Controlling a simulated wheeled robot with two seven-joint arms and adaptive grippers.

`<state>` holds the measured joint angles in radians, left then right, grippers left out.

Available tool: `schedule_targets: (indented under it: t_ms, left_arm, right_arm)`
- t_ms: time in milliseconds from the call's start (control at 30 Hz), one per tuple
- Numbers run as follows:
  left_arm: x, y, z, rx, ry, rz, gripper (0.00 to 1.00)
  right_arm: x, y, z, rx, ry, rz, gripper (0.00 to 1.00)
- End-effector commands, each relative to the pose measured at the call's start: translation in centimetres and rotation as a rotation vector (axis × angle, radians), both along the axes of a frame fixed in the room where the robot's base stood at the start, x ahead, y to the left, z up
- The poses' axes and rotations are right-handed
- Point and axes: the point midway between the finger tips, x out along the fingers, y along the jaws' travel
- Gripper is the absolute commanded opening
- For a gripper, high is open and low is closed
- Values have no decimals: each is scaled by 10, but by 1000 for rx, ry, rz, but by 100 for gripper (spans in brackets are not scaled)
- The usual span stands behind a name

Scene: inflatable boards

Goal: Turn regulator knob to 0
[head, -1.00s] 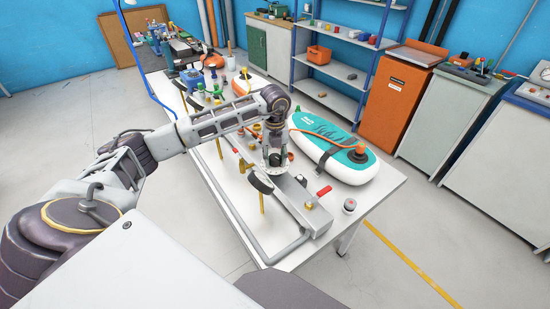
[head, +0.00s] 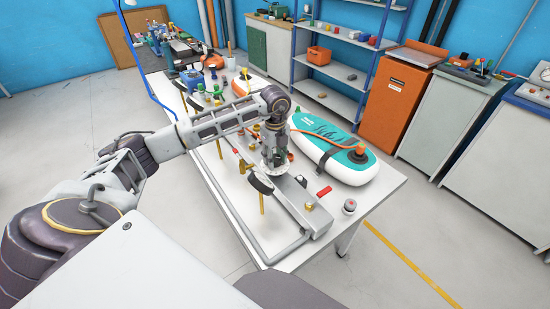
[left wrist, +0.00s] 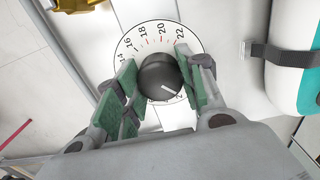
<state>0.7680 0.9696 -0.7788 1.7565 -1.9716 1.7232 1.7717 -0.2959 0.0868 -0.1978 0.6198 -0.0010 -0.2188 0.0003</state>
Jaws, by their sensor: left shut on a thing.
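The regulator knob (left wrist: 156,72) is dark and round with a short white pointer line. It sits in the middle of a white dial (left wrist: 150,38) in the left wrist view. Its line points to the lower right, close to a small figure that looks like 2. The numbers 14 to 22 run along the far rim; the near part is partly hidden. My left gripper (left wrist: 160,85) has its green-padded fingers on both sides of the knob and is shut on it. In the head view my left gripper (head: 272,163) points down over the long grey unit (head: 302,208) on the table. My right gripper is out of view.
A teal and white board (head: 335,160) with a dark strap lies right of the gripper. A red-handled lever (head: 324,192) and a small round gauge (head: 349,207) are nearer the front. The table's front right corner (head: 375,190) is bare.

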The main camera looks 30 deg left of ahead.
Motion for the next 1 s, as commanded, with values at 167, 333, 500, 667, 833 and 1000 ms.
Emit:
schedule_targets:
  t_ms: [167, 333, 500, 667, 833, 1000]
  left_arm:
    - [1, 1, 1, 1, -4, 6, 15]
    - [1, 1, 1, 1, -4, 6, 15]
    - [1, 1, 1, 0, -2, 5, 58]
    - [0, 0, 1, 0, -1, 4, 61]
    - [0, 0, 1, 0, -1, 3, 61]
    - [0, 0, 5, 0, -1, 3, 61]
  right_arm:
    - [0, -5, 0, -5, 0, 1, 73]
    - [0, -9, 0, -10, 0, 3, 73]
    - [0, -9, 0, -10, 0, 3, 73]
    - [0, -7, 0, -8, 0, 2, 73]
    - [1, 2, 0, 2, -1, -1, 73]
    - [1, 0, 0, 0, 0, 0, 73]
